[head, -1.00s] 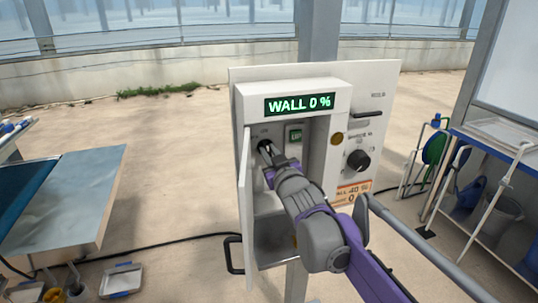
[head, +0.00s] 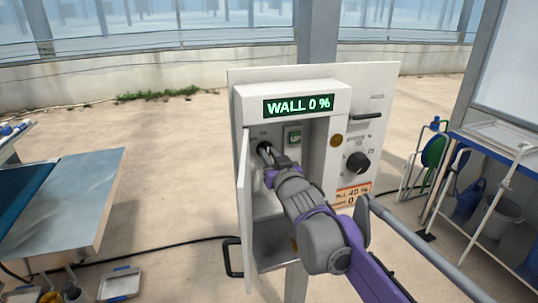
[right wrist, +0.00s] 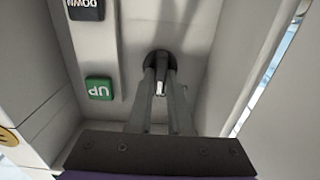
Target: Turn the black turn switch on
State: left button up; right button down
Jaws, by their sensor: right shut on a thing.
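The black turn switch (right wrist: 161,62) is on the back wall inside the open control box (head: 292,90). In the head view its black edge (head: 263,147) shows just past my fingertips. My right gripper (head: 267,153) reaches into the box from the front right. In the right wrist view the two fingers of my right gripper (right wrist: 160,80) are closed in on the switch's handle, one on each side. The switch's markings are mostly hidden or too small to read. My left gripper is in neither view.
A green UP button (right wrist: 99,88) and a black DOWN button (right wrist: 86,8) sit beside the switch. The open box door (head: 244,210) stands left of my arm. A display reads WALL 0 % (head: 298,106). A black dial (head: 358,162) is on the panel's right.

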jog(key=c, duration=0.8)
grip_release()
jog(key=shift+c, duration=0.2)
jog(key=shift+s, duration=0.1)
jog(key=v, duration=1)
jog(key=shift+s+b, duration=0.3)
jog(key=shift+d, duration=0.1)
